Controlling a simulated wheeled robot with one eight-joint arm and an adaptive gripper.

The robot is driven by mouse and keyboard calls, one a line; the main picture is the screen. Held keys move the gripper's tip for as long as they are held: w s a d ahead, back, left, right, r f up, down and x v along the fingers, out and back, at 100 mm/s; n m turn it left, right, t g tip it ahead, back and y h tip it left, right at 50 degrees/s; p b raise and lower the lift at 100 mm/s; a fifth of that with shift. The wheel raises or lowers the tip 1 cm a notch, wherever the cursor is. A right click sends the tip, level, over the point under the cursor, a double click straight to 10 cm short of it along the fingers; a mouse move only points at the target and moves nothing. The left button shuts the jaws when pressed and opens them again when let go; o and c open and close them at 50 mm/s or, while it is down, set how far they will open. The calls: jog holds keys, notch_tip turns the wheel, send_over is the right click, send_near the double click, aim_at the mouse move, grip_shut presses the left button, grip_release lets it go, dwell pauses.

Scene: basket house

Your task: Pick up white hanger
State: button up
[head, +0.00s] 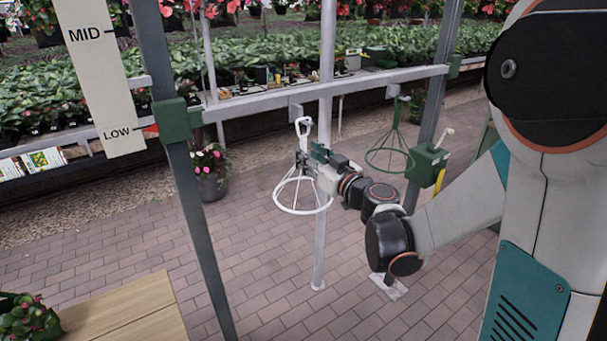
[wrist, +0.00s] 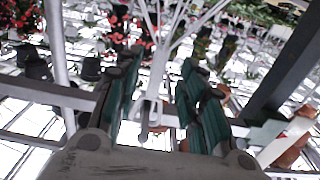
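The white hanger (head: 303,209) has a hook at its top, wires spreading down and a round ring at the bottom. In the head view it hangs below a bracket on the grey rail, left of the white post. My gripper (head: 307,163) is at its upper part, just below the hook, reaching in from the right. In the wrist view the gripper (wrist: 160,100) is open, with teal-padded fingers on both sides of the hanger's white stem (wrist: 152,88). Gaps show between the stem and both fingers. The exact hook contact is too small to tell.
A green hanger (head: 390,152) hangs farther right on the grey rail (head: 375,80). A green box (head: 427,165) is on the right post. A white post (head: 323,220) stands close behind my gripper. A wooden table (head: 125,312) is front left. The brick floor between is clear.

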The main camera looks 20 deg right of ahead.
aim_at(304, 150)
jog(key=x, duration=0.3)
jog(key=shift+w, duration=0.2)
jog(key=shift+d, duration=0.1)
grip_shut()
